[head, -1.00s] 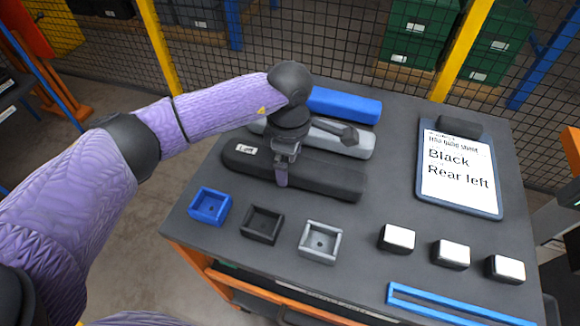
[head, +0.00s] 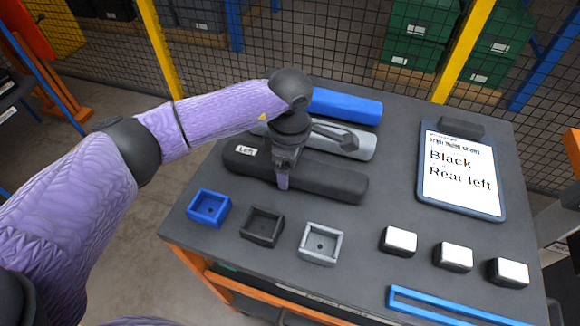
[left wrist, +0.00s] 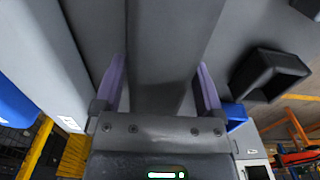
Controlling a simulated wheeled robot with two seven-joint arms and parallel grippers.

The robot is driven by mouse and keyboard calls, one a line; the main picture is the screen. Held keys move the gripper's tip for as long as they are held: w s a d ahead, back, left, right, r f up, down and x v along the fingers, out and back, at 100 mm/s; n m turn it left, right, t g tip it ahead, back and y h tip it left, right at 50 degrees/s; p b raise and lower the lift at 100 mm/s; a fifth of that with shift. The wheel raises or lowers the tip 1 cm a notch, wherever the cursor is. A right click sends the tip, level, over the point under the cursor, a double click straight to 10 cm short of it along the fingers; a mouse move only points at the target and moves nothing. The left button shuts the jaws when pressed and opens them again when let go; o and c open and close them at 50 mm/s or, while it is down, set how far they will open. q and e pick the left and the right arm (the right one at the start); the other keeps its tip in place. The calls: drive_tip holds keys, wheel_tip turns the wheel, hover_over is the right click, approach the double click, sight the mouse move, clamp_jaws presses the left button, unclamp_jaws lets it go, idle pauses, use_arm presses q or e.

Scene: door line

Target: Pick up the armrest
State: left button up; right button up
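The black armrest (head: 330,179) lies along the dark table top, with a white label reading "Left" (head: 247,150) near its left end. My left gripper (head: 283,183) is pointed down over its middle, one finger showing against the near side. In the left wrist view the two purple fingers (left wrist: 161,62) are apart, with the armrest (left wrist: 165,30) between them. They are very close to its sides; firm contact cannot be made out. The armrest rests on the table. My right gripper is not in view. A tablet (head: 460,165) reads "Black" and "Rear left".
Behind the black armrest lie a grey armrest (head: 350,143) and a blue one (head: 345,104). In front stand blue (head: 209,207), black (head: 262,226) and grey (head: 321,243) square trays. Three white-topped blocks (head: 399,240) and a blue strip frame (head: 440,306) are at the right front.

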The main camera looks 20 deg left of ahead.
use_arm(q)
clamp_jaws()
drive_tip(key=shift+r+p, duration=0.35)
drive_tip(key=shift+r, duration=0.05)
wheel_tip(320, 180, up, 10)
drive_tip(key=shift+f+p, duration=0.15)
drive_tip(key=shift+p, duration=0.6)
